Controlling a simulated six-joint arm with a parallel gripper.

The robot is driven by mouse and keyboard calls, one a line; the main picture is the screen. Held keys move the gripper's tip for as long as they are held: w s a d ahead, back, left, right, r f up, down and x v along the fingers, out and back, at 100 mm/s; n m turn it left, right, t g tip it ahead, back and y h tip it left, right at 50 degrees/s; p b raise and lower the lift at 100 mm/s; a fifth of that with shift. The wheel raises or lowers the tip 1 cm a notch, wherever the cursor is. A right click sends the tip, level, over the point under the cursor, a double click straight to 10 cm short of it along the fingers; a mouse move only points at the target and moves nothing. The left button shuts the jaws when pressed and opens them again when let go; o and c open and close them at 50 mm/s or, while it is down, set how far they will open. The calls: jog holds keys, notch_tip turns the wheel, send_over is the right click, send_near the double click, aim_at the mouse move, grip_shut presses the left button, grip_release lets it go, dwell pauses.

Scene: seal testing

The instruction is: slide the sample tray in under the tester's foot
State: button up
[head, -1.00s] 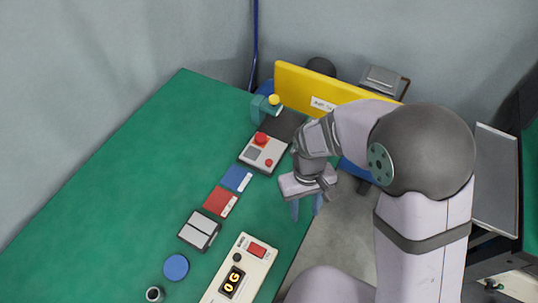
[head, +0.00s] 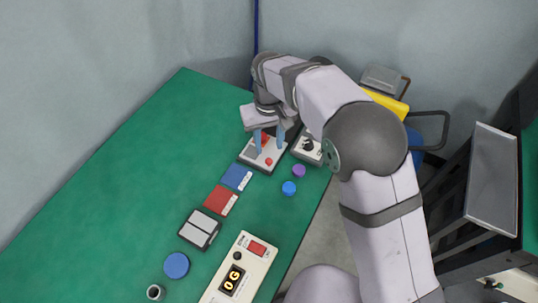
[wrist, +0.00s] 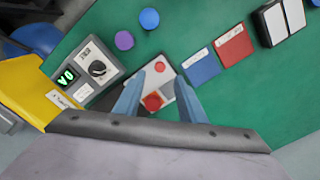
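My gripper (head: 268,148) is open over a grey box with red buttons (head: 269,161); its two blue fingers are apart. In the wrist view the fingers of my gripper (wrist: 159,80) stand on either side of that box's large red button (wrist: 153,102), with nothing held between them. I cannot tell if they touch the box. A black tray-like piece with two pale panels (head: 200,231) lies on the green table; I cannot tell if it is the sample tray. The tester's foot cannot be made out; my arm covers the table's far corner.
A dial box (head: 307,147) stands right of the button box. Purple (head: 299,171) and blue (head: 289,188) round pieces, a blue card (head: 237,177), a red card (head: 220,200) and a display box (head: 240,270) lie nearer. A yellow panel (wrist: 42,92) stands beside. The table's left is clear.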

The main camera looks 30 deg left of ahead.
aim_at(269, 159)
jog(key=shift+f+p, duration=0.95)
jog(key=shift+f, duration=2.55)
grip_shut()
jog(key=shift+w, duration=0.15)
